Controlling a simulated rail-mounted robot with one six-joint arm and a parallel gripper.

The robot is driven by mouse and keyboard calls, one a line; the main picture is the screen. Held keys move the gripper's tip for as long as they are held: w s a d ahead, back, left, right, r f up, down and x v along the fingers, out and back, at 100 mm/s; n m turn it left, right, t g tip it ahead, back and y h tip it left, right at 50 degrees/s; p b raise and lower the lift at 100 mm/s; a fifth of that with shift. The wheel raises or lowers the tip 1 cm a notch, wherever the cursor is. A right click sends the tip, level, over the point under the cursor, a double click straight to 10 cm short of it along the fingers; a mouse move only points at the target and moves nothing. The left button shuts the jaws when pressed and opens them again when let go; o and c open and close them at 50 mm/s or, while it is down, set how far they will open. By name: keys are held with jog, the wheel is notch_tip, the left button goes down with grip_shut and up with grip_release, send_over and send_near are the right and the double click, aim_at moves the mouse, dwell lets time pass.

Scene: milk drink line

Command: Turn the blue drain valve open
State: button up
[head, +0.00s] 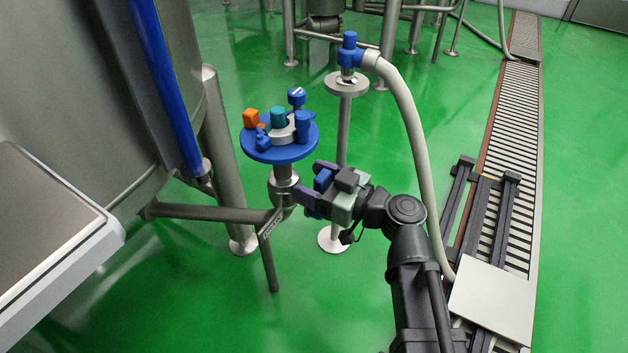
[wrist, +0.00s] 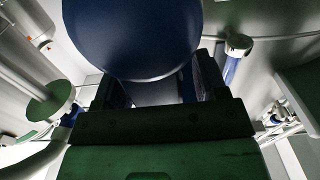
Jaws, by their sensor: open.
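The drain valve shows in the head view as a metal body (head: 283,188) at the end of the tank's outlet pipe, under a round blue plate (head: 262,154). A grey lever-like piece (head: 270,224) with lettering hangs at its lower left. No blue handle is clear on it. My gripper (head: 309,184) is open just right of the valve body, with its fingers pointing left, below the plate. In the wrist view the plate's blue underside (wrist: 133,35) fills the top. The space between the jaws (wrist: 155,90) is dark, and I cannot tell whether a finger touches the valve.
The plate carries an orange block (head: 250,118), a teal cylinder (head: 278,117) and several blue pieces. A metal stand (head: 342,140) with a blue hose fitting (head: 349,56) and pale hose (head: 404,105) is behind my gripper. The tank (head: 70,100) stands left.

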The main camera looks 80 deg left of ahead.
jog(key=v, duration=1)
jog(key=shift+w+d, duration=0.25)
jog(key=shift+w, duration=0.05)
